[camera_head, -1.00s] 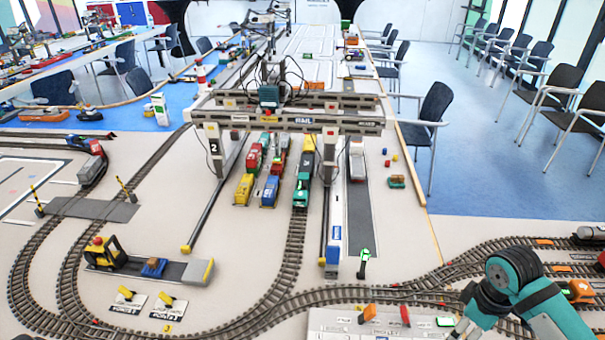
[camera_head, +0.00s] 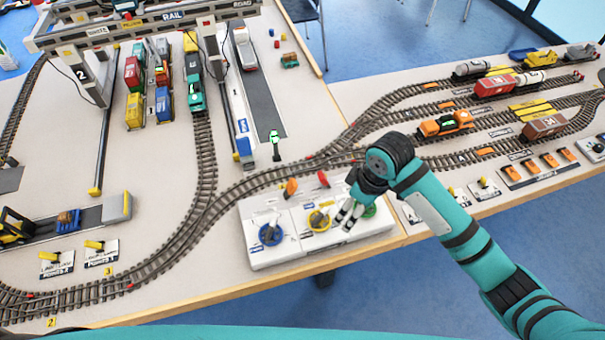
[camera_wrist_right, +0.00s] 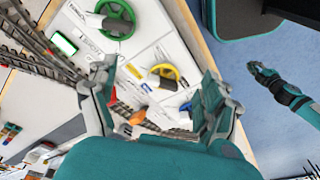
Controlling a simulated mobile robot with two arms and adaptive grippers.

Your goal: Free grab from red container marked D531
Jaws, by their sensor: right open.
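A red container (camera_head: 133,72) sits among wagons between the gantry's legs at the left of the head view. Its marking is too small to read. The gantry crane (camera_head: 150,30) spans these tracks, its top cut off. My right gripper (camera_head: 347,213) is open and empty over the white control panel (camera_head: 284,249). The panel has a blue wheel (camera_head: 270,234), a yellow wheel (camera_head: 319,221) and a green wheel, which shows clearly in the wrist view (camera_wrist_right: 117,22). In the wrist view, my right gripper's spread fingers (camera_wrist_right: 157,75) frame the yellow wheel. A teal arm, apparently my left (camera_wrist_right: 262,72), shows small there.
Orange and red levers (camera_head: 291,187) stand up behind the wheels. An orange locomotive (camera_head: 445,123) and several wagons stand on sidings at the right. The table's front edge (camera_head: 250,297) runs just before the panel. Blue floor lies beyond it.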

